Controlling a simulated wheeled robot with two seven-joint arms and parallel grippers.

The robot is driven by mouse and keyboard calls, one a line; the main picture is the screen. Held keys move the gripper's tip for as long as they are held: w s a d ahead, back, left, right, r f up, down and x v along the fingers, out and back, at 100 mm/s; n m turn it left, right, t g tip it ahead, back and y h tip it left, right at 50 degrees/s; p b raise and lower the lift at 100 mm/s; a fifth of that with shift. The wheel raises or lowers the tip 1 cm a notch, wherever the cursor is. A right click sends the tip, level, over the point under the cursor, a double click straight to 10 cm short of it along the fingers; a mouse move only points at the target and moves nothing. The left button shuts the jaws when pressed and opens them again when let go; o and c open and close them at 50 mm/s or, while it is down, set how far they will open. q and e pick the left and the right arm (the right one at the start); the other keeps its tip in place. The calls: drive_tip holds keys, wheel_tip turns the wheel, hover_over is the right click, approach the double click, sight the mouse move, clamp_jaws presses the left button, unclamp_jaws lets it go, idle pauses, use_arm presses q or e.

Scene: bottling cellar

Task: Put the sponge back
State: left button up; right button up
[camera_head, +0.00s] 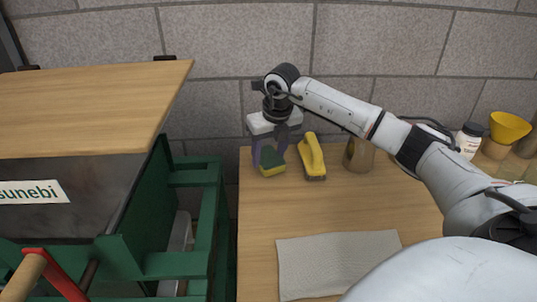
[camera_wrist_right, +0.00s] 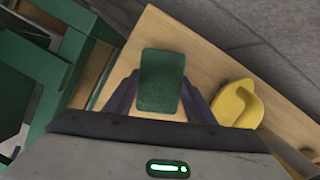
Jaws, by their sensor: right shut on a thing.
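The sponge (camera_head: 271,163), green on top and yellow below, is at the far left corner of the wooden table. My right gripper (camera_head: 270,160) comes down over it from above, with its purple fingers on either side. In the right wrist view the sponge (camera_wrist_right: 161,80) shows its green face between the two fingers of the gripper (camera_wrist_right: 161,98), which is shut on it. The sponge is at or close to the table top; I cannot tell whether it touches. My left gripper is not in view.
A yellow-handled brush (camera_head: 312,158) stands close to the right of the sponge; it also shows in the right wrist view (camera_wrist_right: 238,104). A brown jar (camera_head: 358,155) is further right. A grey cloth (camera_head: 335,262) lies in front. A green frame (camera_head: 210,215) stands left of the table.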

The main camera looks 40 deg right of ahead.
drive_tip(key=o, duration=1)
drive_tip(key=shift+f, duration=0.15)
drive_tip(key=v, duration=1.2)
drive_tip(key=shift+p, duration=0.35)
